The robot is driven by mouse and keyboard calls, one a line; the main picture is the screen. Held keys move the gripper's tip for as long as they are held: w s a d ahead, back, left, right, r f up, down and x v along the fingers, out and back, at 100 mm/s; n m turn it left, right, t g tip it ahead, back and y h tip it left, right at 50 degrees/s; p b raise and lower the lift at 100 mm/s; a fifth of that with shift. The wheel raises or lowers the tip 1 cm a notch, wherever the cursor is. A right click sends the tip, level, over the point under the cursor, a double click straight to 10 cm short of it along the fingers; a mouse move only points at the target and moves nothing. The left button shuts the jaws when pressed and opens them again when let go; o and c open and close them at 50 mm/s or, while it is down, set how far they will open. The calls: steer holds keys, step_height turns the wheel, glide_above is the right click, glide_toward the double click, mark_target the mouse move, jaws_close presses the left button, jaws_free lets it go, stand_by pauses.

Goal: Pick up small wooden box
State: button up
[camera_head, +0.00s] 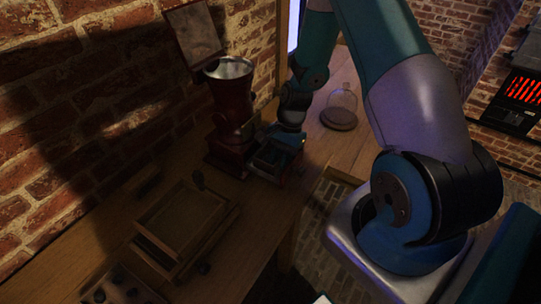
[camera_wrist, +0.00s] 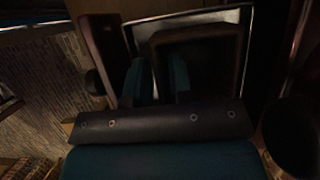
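A small dark open-topped wooden box (camera_head: 270,158) stands on the wooden table beside the red grinder. In the wrist view a dark box with a raised rim (camera_wrist: 198,37) lies just beyond my gripper. My gripper (camera_wrist: 158,80) has its two teal fingers apart, near the left wall of that box, one to each side of it. I cannot tell whether they touch the wall. In the head view my gripper (camera_head: 284,139) is low over the box and partly hides it. The box's inside is too dark to read.
A red grinder (camera_head: 231,112) with a metal hopper stands close left of the box. A glass dome on a round wooden base (camera_head: 338,119) is behind. A wooden frame-like tray (camera_head: 185,222) lies nearer, and a tray of dark objects (camera_head: 118,289) is at lower left. A brick wall bounds the left.

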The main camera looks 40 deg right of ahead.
steer(key=shift+f, duration=0.15)
steer(key=shift+c, duration=0.2)
jaws_close()
